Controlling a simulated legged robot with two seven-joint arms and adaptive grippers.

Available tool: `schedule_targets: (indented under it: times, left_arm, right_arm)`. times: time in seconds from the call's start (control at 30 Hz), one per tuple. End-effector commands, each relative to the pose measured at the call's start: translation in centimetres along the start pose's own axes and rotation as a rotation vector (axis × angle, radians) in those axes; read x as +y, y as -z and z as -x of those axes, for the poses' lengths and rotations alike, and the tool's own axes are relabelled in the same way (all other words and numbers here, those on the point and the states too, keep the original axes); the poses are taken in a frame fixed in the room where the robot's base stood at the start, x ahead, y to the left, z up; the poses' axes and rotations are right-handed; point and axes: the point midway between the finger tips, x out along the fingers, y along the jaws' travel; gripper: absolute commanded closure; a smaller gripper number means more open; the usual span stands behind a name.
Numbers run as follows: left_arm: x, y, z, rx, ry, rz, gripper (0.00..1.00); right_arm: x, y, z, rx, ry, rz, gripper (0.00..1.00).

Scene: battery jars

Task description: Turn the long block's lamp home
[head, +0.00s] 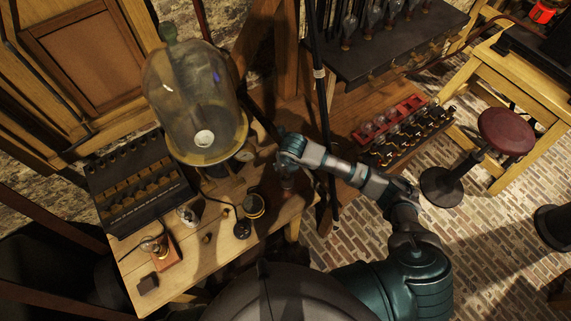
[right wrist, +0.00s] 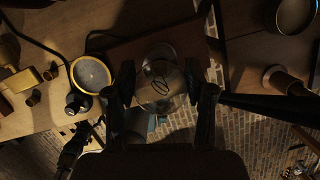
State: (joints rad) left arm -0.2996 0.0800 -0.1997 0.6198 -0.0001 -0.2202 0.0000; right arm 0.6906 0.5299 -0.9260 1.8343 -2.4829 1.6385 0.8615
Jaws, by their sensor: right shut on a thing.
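My right gripper (head: 287,178) reaches over the right part of the wooden bench (head: 222,262). In the right wrist view its two dark fingers (right wrist: 160,84) are shut on a clear glass lamp (right wrist: 161,76) with a dark looped filament. The lamp's base is hidden, so I cannot tell how it sits in its socket. A brown wooden block (right wrist: 130,52) shows behind the lamp in that view. In the head view the arm hides most of the lamp.
A large glass bell jar (head: 190,95) stands at the back of the bench beside a dark rack (head: 135,205). A round brass-rimmed piece (head: 253,205) and a black knob (head: 242,229) are left of the gripper. A red tray (head: 390,118) sits on a shelf to the right.

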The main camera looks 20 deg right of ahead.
Motion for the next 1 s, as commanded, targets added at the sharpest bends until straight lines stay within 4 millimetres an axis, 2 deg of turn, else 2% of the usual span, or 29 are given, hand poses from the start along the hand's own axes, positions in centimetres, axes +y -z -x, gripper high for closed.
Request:
schedule_targets:
  times: [0.1, 0.2, 0.5, 0.8, 1.0]
  left_arm:
    - [0.0, 0.0, 0.4, 0.000, 0.000, 0.000, 0.19]
    - [0.0, 0.0, 0.4, 0.000, 0.000, 0.000, 0.19]
    - [0.0, 0.1, 0.5, 0.000, 0.000, 0.000, 0.19]
    - [0.0, 0.1, 1.3, 0.001, 0.000, 0.000, 0.19]
    - [0.0, 0.1, 1.2, 0.001, 0.000, 0.000, 0.19]
  right_arm:
    - [-0.1, 0.1, 0.0, 0.004, 0.047, -0.166, 0.88]
    - [-0.2, 0.1, -0.1, 0.003, 0.066, -0.235, 0.88]
    - [-0.2, 0.1, -0.1, 0.003, 0.076, -0.273, 0.88]
    - [-0.5, 0.3, 0.0, 0.002, 0.191, -0.677, 0.88]
    - [-0.6, 0.3, -0.1, 0.001, 0.200, -0.707, 0.88]
